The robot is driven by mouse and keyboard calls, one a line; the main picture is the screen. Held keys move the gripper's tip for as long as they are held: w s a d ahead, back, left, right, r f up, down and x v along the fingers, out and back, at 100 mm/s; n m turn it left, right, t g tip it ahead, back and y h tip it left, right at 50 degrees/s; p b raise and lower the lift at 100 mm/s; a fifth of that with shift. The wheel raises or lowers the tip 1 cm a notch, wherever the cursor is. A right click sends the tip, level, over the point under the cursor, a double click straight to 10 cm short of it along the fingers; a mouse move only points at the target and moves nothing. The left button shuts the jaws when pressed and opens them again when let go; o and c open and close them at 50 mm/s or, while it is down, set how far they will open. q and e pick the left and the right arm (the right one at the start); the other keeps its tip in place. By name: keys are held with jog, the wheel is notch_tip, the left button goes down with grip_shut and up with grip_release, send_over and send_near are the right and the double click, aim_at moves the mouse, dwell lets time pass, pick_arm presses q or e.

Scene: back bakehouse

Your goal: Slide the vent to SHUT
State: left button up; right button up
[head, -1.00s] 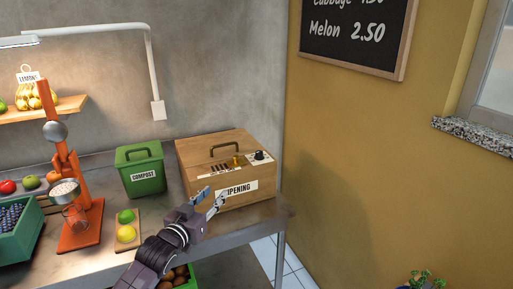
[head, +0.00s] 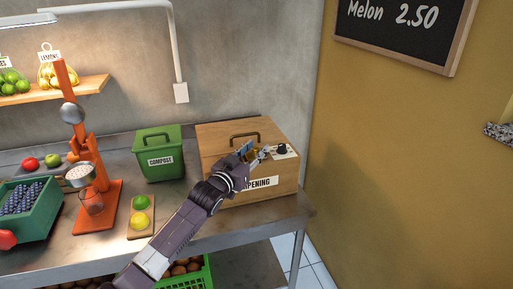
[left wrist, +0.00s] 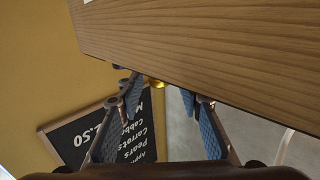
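The wooden ripening box (head: 222,141) stands at the right end of the metal table. The vent's slotted panel on its top is mostly hidden in the head view by my left gripper (head: 256,152). A brass tab (head: 254,155) shows in part between the fingers. In the left wrist view, the brass tab (left wrist: 159,84) shows small past the box's edge, between the spread fingertips. My left gripper is open; whether a finger touches the tab I cannot tell. The vent's position and any SHUT marking cannot be read. My right gripper is not in view.
A green compost bin (head: 158,166) is left of the box, and an orange press (head: 97,205) farther left. The yellow wall (head: 390,180) is to the right.

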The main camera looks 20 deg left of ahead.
pick_arm(q)
jog(key=shift+w+d, duration=0.1)
jog(key=shift+w, duration=0.2)
jog(key=shift+c, duration=1.4)
jog(key=c, duration=0.5)
grip_shut()
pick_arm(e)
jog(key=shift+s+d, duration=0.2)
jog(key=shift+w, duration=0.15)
